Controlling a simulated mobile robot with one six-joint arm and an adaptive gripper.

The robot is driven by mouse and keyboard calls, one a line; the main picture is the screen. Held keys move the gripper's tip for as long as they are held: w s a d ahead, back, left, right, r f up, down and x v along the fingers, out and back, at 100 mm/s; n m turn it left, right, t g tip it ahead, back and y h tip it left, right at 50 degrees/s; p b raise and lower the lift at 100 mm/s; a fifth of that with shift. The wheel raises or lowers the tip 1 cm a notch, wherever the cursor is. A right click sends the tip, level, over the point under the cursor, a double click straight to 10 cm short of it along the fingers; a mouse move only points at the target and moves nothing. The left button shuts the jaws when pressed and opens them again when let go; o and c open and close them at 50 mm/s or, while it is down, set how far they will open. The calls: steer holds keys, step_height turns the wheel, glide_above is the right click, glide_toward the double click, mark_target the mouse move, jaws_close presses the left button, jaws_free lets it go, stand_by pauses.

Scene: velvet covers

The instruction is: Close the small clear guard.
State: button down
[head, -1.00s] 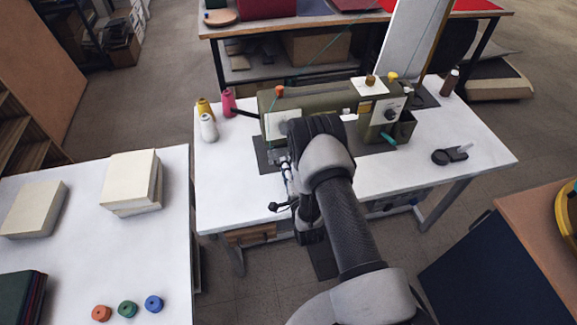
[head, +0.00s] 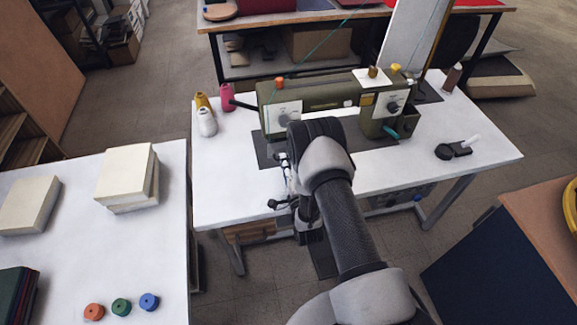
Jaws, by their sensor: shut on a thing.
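The olive-green sewing machine (head: 330,96) stands on a white table. Its left end with a pale plate (head: 284,114) is just beyond my arm. My gripper (head: 284,170) is low at the needle area under this end, largely hidden by my wrist. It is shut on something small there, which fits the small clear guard. The guard itself cannot be made out, so its angle is not visible.
Pink (head: 227,97), yellow and white thread cones stand left of the machine. A black tool (head: 453,150) lies at the right of the white table (head: 460,175). Cream stacks (head: 127,175) and coloured spools (head: 121,306) are on the left table.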

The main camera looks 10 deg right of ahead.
steer(key=shift+r, duration=0.15)
steer(key=c, duration=1.8)
jaws_free()
steer(key=shift+o, duration=0.2)
